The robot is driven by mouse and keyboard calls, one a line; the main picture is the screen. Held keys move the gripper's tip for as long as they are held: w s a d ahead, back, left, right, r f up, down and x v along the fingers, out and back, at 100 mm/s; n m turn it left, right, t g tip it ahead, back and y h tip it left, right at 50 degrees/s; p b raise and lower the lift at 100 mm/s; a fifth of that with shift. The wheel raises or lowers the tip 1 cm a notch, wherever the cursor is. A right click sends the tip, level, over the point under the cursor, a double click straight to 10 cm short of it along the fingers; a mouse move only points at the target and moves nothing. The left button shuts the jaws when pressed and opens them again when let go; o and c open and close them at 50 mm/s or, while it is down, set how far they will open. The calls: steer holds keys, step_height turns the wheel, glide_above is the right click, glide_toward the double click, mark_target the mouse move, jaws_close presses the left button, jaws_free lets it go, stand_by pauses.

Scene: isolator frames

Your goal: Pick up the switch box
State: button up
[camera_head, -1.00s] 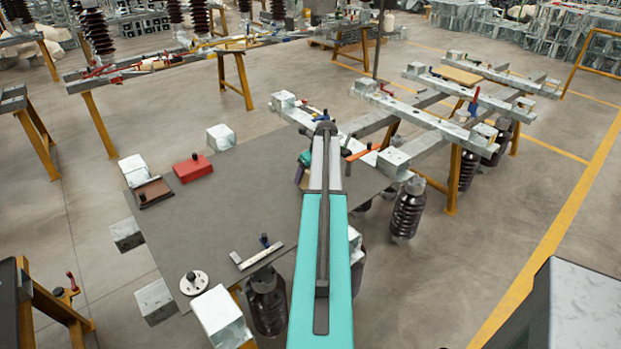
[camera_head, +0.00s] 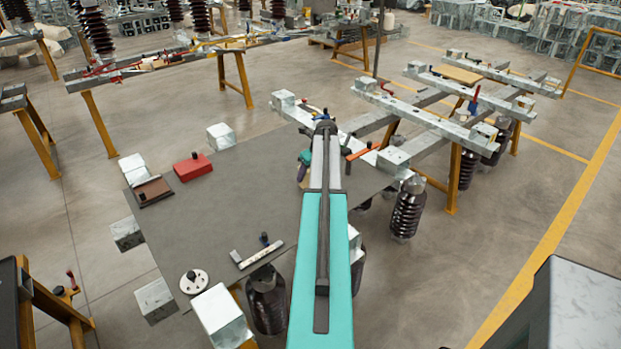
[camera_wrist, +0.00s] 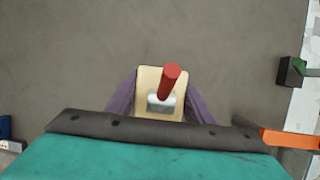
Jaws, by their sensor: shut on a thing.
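The switch box is a cream block (camera_wrist: 151,78) with a grey metal base and a red lever standing up from it, in the middle of the wrist view. My gripper (camera_wrist: 160,98) has its purple fingers on the left and right sides of the block, shut on it. The lower part of the box is hidden behind the dark edge of my wrist. In the head view my arm reaches over the grey table and hides most of the gripper and box.
The grey table top (camera_head: 228,212) is largely clear in the middle. A red box (camera_head: 192,167), a brown-topped block (camera_head: 152,191), a white disc (camera_head: 194,281) and a metal bar (camera_head: 257,256) lie towards its edges. Metal beams (camera_head: 430,118) on yellow legs stand at the right.

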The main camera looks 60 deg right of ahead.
steer(key=shift+r, duration=0.2)
steer(key=shift+r+b, duration=0.5)
steer(key=shift+r, duration=0.35)
steer(key=shift+s+r+b, duration=0.45)
steer(key=shift+s+r, duration=0.15)
steer(key=shift+r, duration=0.1)
steer(key=s+r+b, duration=0.1)
steer(key=s+b, duration=0.2)
steer(key=s, duration=1.1)
steer(key=shift+s+d+r, duration=0.25)
steer(key=shift+s+r, duration=0.05)
steer(key=shift+s, duration=0.1)
